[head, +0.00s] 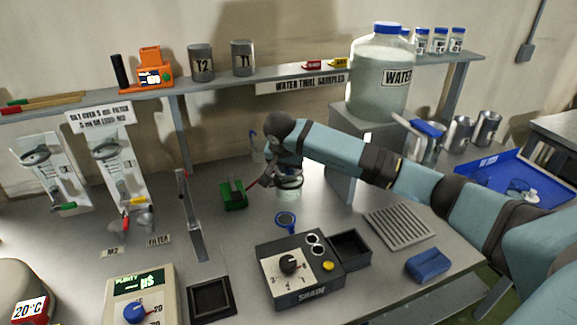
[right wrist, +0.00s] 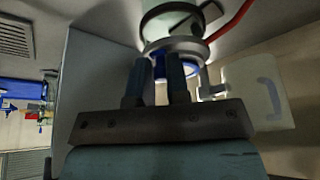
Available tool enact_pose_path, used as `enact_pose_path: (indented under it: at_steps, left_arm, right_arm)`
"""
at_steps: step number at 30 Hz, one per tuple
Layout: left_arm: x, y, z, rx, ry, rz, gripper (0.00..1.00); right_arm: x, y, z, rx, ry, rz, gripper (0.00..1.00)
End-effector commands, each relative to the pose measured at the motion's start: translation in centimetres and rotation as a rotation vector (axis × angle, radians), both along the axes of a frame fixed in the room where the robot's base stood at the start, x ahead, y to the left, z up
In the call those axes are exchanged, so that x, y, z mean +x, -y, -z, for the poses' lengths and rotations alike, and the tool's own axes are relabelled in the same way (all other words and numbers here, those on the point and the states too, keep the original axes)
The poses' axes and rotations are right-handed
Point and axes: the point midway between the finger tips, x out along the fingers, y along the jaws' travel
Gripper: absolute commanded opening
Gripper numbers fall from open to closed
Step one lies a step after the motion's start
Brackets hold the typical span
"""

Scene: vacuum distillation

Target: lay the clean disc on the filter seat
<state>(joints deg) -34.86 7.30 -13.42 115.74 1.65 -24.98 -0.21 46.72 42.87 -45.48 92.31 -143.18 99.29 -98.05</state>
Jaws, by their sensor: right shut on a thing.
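My right gripper (head: 287,160) is at the filter apparatus near the table's middle, with its fingertips (right wrist: 171,62) close to the metal ring of the filter seat (right wrist: 183,45). The seat tops a clear glass vessel (head: 288,194), which also shows in the right wrist view (right wrist: 168,18). The fingers are shut on a small piece that I take to be the clean disc; it is mostly hidden, with only blue (right wrist: 159,67) showing by the fingers. I cannot tell whether it touches the seat. My left gripper is out of view.
A red tube (right wrist: 230,20) leads off the vessel. A green block (head: 233,196) stands to its left. A blue-rimmed round piece (head: 286,219) and the black control box (head: 300,268) are in front.

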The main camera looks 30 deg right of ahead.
Motion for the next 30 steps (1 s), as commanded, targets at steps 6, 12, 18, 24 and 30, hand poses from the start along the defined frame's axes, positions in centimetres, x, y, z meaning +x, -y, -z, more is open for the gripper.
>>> enact_pose_path:
  at_steps: [6,12,18,24,30]
  left_arm:
    - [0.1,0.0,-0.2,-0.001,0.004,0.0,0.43]
    - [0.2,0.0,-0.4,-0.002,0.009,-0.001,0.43]
    - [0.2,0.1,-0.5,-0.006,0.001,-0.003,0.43]
    - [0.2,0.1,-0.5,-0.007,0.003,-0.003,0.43]
    - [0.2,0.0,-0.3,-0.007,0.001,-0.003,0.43]
  right_arm:
    - [0.0,0.0,0.1,0.0,0.0,0.0,0.46]
    - [0.0,0.0,0.1,0.0,0.0,0.0,0.46]
    - [-0.2,-0.3,-0.8,0.0,0.003,-0.001,0.46]
    - [-1.0,-1.5,-4.6,-0.001,0.005,-0.002,0.46]
    - [-2.1,-2.9,-8.8,0.0,0.005,-0.002,0.46]
